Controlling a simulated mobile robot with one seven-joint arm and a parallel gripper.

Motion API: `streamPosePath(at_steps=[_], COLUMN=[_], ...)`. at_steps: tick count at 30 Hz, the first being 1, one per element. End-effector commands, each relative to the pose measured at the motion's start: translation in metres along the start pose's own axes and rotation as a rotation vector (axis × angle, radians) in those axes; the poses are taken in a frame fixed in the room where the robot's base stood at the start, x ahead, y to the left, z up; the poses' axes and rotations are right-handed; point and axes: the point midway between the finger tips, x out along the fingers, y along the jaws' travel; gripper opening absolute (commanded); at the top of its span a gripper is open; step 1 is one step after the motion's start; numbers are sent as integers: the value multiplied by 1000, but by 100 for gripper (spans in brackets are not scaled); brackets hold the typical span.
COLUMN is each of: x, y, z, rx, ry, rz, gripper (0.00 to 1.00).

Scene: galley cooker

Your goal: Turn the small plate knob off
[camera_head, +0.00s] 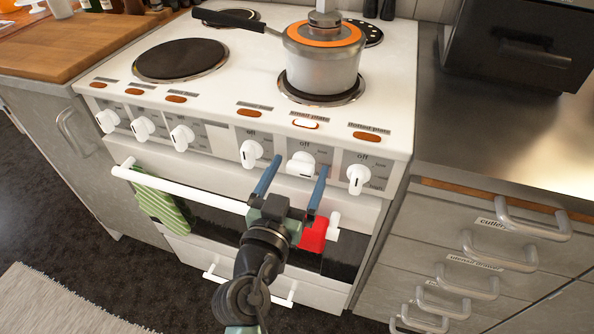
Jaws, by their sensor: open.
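The small plate knob (300,162) is white and sits on the cooker's front panel, second from the right. It is turned away from the upright angle of the knobs beside it. The lamp (305,123) under the "small plate" label is lit pale white, while the other lamps are dull orange-brown. My gripper (301,167) is open, its two blue fingers pointing at the panel. In the picture one fingertip is on each side of the knob; whether they touch it I cannot tell.
A lidded pan (322,65) stands on the front right hotplate. Neighbouring knobs (250,153) and (358,179) flank the fingers. The white oven rail (190,191) runs below, with a green striped towel (160,207) and a red cloth (314,235) near my gripper.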

Motion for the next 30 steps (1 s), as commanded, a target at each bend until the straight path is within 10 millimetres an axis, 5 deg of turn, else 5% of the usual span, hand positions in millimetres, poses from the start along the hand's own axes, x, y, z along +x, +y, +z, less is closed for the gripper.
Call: streamPosePath(at_steps=[2,16,30], x=[0,0,-1], y=[0,0,-1], z=[0,0,0], rx=[0,0,-126], ry=[0,0,0], rz=[0,0,0], gripper=[91,7,7])
